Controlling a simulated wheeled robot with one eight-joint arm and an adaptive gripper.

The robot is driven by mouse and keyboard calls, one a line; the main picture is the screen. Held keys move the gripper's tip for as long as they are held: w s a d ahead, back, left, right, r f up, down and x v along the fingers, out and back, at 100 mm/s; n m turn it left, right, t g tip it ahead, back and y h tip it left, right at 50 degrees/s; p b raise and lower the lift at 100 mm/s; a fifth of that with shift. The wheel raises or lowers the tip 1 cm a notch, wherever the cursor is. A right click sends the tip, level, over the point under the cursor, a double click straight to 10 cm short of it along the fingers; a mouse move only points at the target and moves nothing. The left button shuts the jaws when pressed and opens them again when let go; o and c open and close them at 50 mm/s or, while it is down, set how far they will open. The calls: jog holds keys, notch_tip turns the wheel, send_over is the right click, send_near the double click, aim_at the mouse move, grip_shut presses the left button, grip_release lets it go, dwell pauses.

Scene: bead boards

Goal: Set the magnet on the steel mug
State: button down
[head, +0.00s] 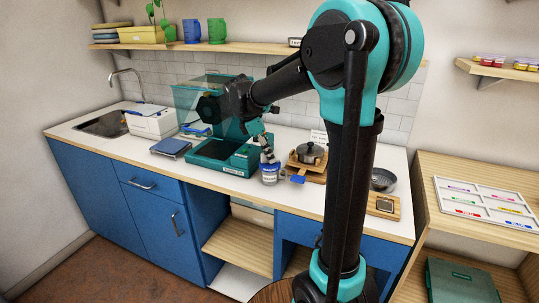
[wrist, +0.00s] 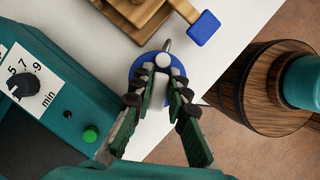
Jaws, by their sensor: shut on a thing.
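My gripper (wrist: 162,70) is shut on a small pale round piece (wrist: 163,60), which I take to be the magnet. The fingers hide most of it. Right below it in the wrist view is a round blue-edged thing (wrist: 137,68) with a short grey stub sticking out. In the head view my gripper (head: 268,156) is just above a small white and blue vessel (head: 269,174) at the counter's front edge. This looks like the same thing and may be the steel mug. I cannot tell whether the held piece touches it.
A teal machine (head: 215,153) with a timer dial stands close on the left. A wooden stand (head: 304,175) with a dark pot (head: 311,153) and a blue tab (head: 298,179) is close on the right. A grey metal bowl (head: 383,180) stands further right. A wooden barrel-like stool (wrist: 262,88) is below.

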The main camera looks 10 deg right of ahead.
jog(key=c, duration=1.4)
grip_release()
jog(key=v, duration=1.2)
